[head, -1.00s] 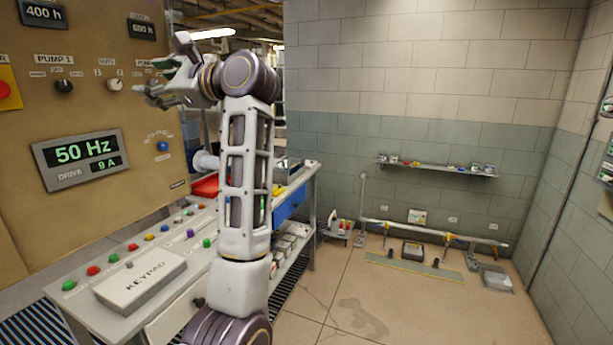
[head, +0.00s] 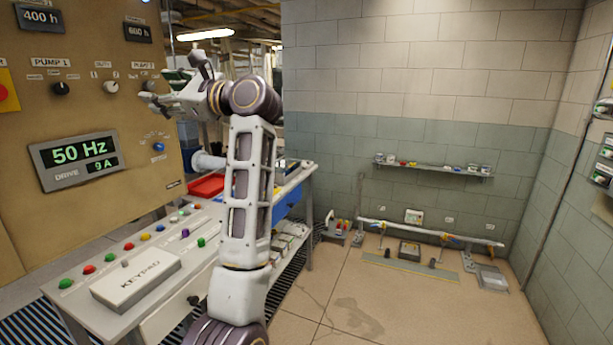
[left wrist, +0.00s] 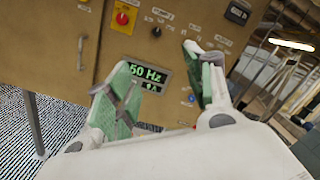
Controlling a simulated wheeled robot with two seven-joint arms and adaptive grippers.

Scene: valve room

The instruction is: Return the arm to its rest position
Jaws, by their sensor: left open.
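My left gripper (head: 172,88) is raised in the head view, in front of the right part of the brown control panel (head: 100,205). Its fingers are apart with nothing between them. The left wrist view shows the open green-padded fingers (left wrist: 165,88), with the panel and its 50 Hz drive display (left wrist: 146,72) behind them. The same display (head: 80,155) is at the left in the head view. My left arm stands up from the bottom of the head view and bends left at the top. My right gripper is in neither view.
A console desk with a keypad box (head: 136,280) and several coloured buttons stands below the panel. A red tray (head: 206,186) sits on its far part. A wall shelf (head: 435,170) and a low pipe (head: 430,232) are at the back. The floor (head: 400,300) at the right is open.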

